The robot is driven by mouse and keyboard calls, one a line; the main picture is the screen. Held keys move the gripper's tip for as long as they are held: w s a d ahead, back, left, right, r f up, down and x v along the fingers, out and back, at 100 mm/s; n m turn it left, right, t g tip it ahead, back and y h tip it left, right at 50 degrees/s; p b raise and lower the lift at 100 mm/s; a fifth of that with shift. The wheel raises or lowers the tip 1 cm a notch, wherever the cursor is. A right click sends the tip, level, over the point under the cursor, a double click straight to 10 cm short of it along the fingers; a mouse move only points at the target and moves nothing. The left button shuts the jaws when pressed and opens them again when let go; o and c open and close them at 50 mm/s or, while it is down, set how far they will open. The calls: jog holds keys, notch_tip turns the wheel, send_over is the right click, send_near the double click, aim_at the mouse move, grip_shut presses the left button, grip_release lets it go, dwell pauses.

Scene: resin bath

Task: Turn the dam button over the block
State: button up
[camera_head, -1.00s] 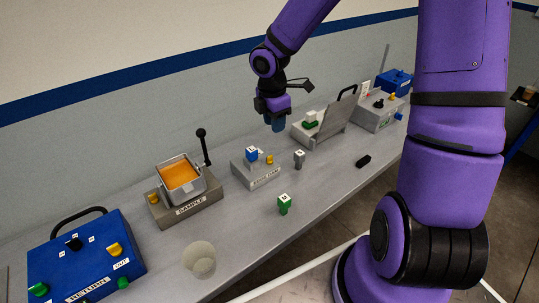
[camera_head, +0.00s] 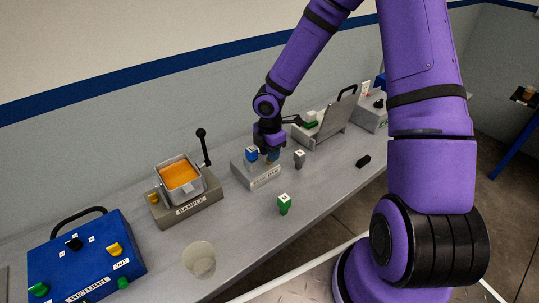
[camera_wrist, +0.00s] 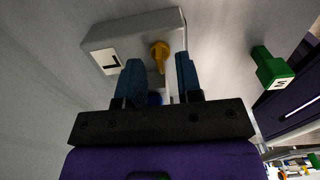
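The grey dam block (camera_head: 243,174) stands mid-table in the head view, with a label on its front; only "DAM" is partly readable. A blue cube (camera_head: 251,154) with a white top sits on its left part. A small yellow button stands on its right part, mostly hidden by my gripper in the head view and clear in the wrist view (camera_wrist: 159,52). My gripper (camera_head: 270,156) is over the block, pointing down. In the wrist view my gripper (camera_wrist: 158,78) is open, its two blue fingers apart, with the button just beyond and between the tips, apparently untouched.
The sample unit (camera_head: 188,204) with an orange bath and upright lever is at left. A blue return box (camera_head: 87,256) and a clear cup (camera_head: 200,260) are nearer.

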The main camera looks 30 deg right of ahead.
jog(key=shift+f, duration=0.65)
grip_shut()
